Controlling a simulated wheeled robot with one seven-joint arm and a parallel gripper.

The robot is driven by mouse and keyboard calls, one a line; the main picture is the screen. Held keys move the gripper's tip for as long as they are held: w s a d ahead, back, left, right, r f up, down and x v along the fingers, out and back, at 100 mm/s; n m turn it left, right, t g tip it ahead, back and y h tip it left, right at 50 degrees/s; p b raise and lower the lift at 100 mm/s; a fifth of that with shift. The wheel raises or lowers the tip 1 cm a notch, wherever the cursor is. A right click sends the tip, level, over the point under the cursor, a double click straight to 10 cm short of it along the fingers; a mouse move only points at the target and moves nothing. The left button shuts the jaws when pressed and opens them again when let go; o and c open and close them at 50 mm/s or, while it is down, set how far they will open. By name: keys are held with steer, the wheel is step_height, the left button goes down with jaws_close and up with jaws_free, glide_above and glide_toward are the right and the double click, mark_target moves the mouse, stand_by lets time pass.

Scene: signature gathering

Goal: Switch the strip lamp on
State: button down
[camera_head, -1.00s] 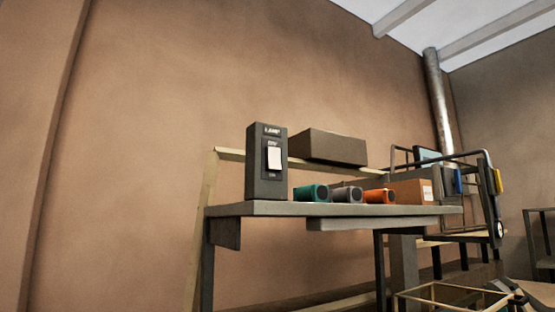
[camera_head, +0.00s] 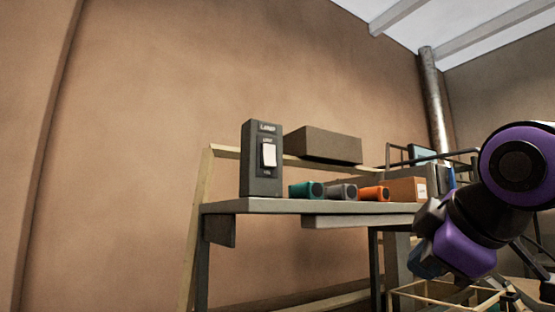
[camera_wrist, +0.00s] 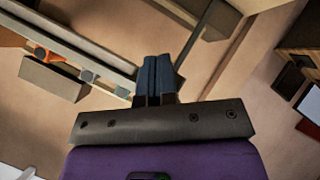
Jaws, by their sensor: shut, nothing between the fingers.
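A dark upright switch box (camera_head: 248,165) labelled "LAMP" stands on the left end of the shelf in the head view. Its front carries a pale rocker switch (camera_head: 269,155), with small lettering above and below that is too small to read surely. I cannot tell which thing is the strip lamp or whether it is lit. My gripper (camera_wrist: 157,62) is shut and empty in the wrist view, its blue fingers together. In the head view my purple arm is at the right, well apart from the switch box.
A wire-framed crate (camera_head: 440,290) is low at the right.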

mark_target(271, 164)
steer(key=a+r+n+t+y, duration=0.1)
steer(key=a+r+n+y, duration=0.2)
steer(key=a+r+n, duration=0.3)
steer(key=s+a+r+n+t+y, duration=0.1)
steer(key=a+r+n, duration=0.5)
steer(key=r, duration=0.6)
steer(key=shift+t+y, duration=0.8)
steer(key=shift+y, duration=0.1)
steer(key=shift+a+f, duration=0.1)
steer(key=x, duration=1.4)
steer(key=shift+w+a+f, duration=0.1)
